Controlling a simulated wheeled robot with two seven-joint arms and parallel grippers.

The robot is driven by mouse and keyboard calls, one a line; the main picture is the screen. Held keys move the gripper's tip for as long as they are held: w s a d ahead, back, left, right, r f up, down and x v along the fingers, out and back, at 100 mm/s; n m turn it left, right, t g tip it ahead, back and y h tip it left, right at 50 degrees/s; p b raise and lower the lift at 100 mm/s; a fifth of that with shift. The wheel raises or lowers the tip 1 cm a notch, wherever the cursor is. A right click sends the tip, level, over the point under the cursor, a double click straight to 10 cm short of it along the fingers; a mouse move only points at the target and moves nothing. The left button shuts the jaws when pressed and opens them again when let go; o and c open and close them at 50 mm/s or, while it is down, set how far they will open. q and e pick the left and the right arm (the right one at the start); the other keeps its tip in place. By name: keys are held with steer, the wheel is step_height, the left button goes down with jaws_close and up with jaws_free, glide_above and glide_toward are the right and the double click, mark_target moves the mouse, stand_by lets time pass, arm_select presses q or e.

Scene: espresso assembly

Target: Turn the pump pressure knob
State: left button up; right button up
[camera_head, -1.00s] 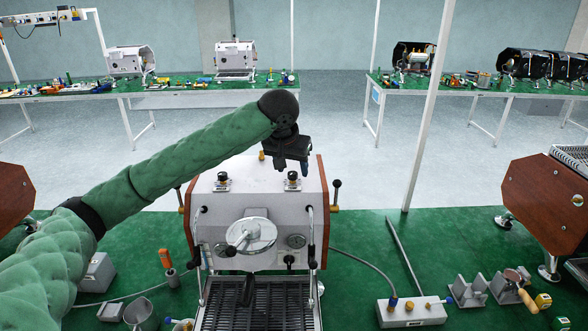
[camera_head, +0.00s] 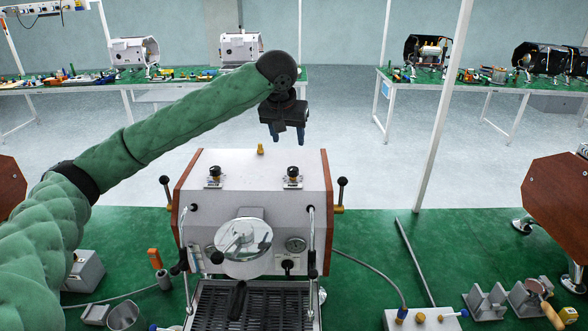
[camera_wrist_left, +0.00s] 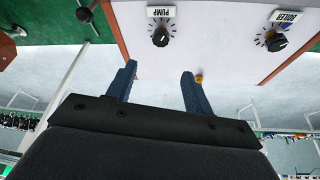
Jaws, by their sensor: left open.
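The pump knob (camera_head: 293,172) is a black knob on a brass base, the right one of two on the sloping white top of the espresso machine (camera_head: 254,175). In the left wrist view the pump knob (camera_wrist_left: 160,37) sits by an upside-down PUMP label (camera_wrist_left: 161,12). My left gripper (camera_head: 287,136) is open and empty, its two blue fingers pointing down. It hangs above and behind the knob, apart from it. In the wrist view the knob lies beyond the gap between the fingertips (camera_wrist_left: 159,70). My right gripper is not in view.
The boiler knob (camera_head: 214,173) is the left one; it also shows in the wrist view (camera_wrist_left: 276,41). A small brass fitting (camera_head: 260,149) stands at the machine's back edge. Black-handled levers (camera_head: 340,190) flank the machine. A grey box (camera_head: 418,320) stands to the right.

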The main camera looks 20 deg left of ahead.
mark_target(293, 168)
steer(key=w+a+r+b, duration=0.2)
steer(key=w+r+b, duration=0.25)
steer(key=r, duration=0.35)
arm_select(q)
steer(key=shift+s+p+x, duration=0.2)
steer(key=shift+p+x, duration=0.65)
steer(key=shift+x, duration=2.25)
steer(key=shift+s+p+x, duration=0.2)
steer(key=shift+p+x, duration=0.65)
steer(key=shift+x, duration=2.2)
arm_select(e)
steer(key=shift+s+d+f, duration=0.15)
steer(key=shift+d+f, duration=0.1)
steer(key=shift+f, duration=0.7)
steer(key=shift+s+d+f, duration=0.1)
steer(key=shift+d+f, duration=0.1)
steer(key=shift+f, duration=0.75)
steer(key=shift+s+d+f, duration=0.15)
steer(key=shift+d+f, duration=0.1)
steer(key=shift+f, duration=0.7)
arm_select(q)
steer(key=shift+f, duration=0.2)
steer(key=c, duration=1)
